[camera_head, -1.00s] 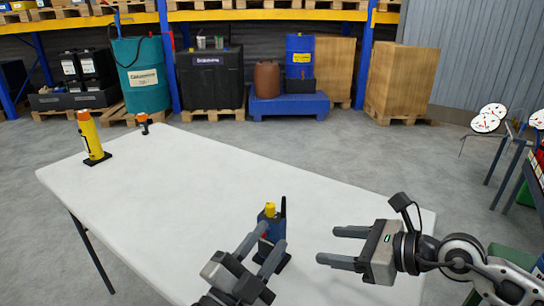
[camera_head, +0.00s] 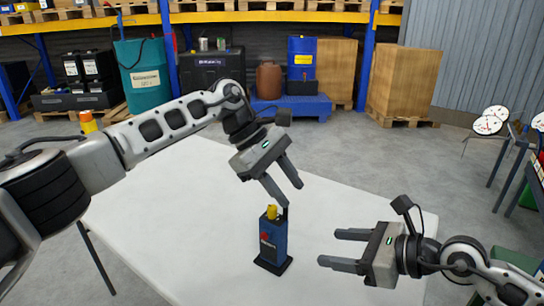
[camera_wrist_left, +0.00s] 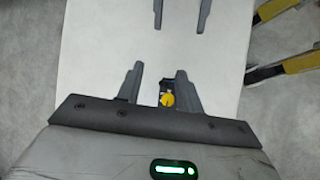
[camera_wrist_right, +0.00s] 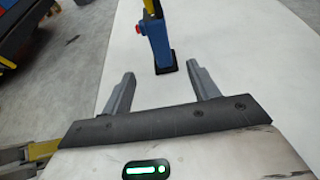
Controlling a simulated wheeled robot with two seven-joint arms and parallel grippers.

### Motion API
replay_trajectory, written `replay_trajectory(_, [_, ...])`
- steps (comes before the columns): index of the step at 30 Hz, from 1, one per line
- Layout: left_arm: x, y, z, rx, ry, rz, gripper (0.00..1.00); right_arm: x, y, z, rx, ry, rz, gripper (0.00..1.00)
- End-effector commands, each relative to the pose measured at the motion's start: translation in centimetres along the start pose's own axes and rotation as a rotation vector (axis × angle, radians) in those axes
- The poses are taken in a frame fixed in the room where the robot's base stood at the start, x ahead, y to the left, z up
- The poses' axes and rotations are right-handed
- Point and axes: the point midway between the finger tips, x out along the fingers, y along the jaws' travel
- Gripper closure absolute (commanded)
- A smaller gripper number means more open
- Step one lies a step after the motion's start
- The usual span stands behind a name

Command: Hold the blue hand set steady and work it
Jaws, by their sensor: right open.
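The blue hand set (camera_head: 275,243) stands upright on its black base near the front of the white table. It has a yellow knob (camera_head: 272,212) on top, a red button (camera_head: 265,237) on its side and a thin black rod. My left gripper (camera_head: 292,196) is open and empty above it. In the left wrist view the yellow knob (camera_wrist_left: 168,100) shows between the spread fingers. My right gripper (camera_head: 328,247) is open and empty, to the right of the hand set and apart from it. In the right wrist view the hand set (camera_wrist_right: 158,45) stands beyond the open fingers.
The white table (camera_head: 190,235) is bare around the hand set. Behind stand a teal drum (camera_head: 142,75), cartons (camera_head: 405,80) and a blue pallet (camera_head: 290,106).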

Motion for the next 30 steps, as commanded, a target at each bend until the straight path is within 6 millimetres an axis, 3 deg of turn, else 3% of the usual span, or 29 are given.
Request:
replay_trajectory(1, [-2.0, 0.4, -0.3, 0.079, 0.105, -0.043, 0.64, 0.0, 0.0, 0.0, 0.000, 0.000, 0.000, 0.40])
replay_trajectory(4, [-3.9, 0.5, 0.0, 0.267, 0.287, -0.182, 0.64, 0.0, 0.0, 0.0, 0.000, 0.000, 0.000, 0.40])
replay_trajectory(9, [-5.7, 0.5, 0.8, 0.466, 0.460, -0.367, 0.64, 0.0, 0.0, 0.0, 0.000, 0.000, 0.000, 0.40])
replay_trajectory(14, [-6.2, 0.4, 1.1, 0.508, 0.496, -0.413, 0.64, 0.8, 0.0, 0.0, 0.001, -0.002, 0.001, 0.40])
replay_trajectory(30, [-6.0, 0.4, 1.1, 0.508, 0.490, -0.409, 0.64, 10.8, 0.1, 0.1, 0.002, -0.003, 0.002, 0.40])
